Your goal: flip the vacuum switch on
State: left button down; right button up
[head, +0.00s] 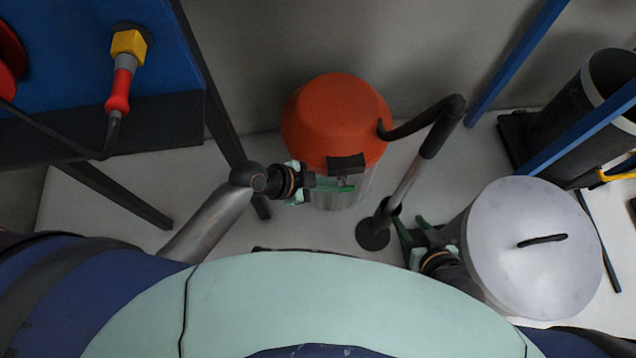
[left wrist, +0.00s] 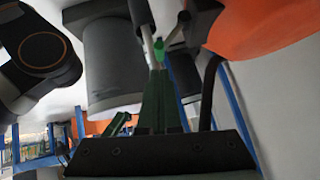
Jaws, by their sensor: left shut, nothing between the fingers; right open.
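The vacuum (head: 335,115) has an orange lid and a pale drum. A black box (head: 347,162) sits on its near side; I take it for the switch housing. In the left wrist view a small green-tipped lever (left wrist: 161,48) shows below a dark block (left wrist: 190,20), beside the orange lid (left wrist: 262,25). My left gripper (head: 348,189) is shut and empty, just below the box. Its fingertips (left wrist: 158,72) point at the lever, close to it; contact cannot be told. My right gripper (head: 402,222) is open beside the vacuum's metal wand (head: 405,182).
The black hose (head: 440,108) arches from the lid to the wand, whose black foot (head: 372,235) is on the floor. A lidded metal drum (head: 535,245) stands at right. A blue cabinet (head: 75,55) on dark legs is at left. Blue posts (head: 515,60) stand behind.

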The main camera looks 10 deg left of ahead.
aim_at(350, 187)
pick_arm(q)
jog(key=x, duration=0.4)
jog(key=shift+b, duration=0.4)
pick_arm(e)
jog(key=w+r+t, duration=0.3)
jog(key=w+r, duration=0.1)
jog(key=r, duration=0.1)
jog(key=shift+w+r+n, duration=0.25)
jog(key=shift+r+n, duration=0.05)
jog(key=shift+r, duration=0.1)
pick_arm(q)
jog(key=shift+f, duration=0.1)
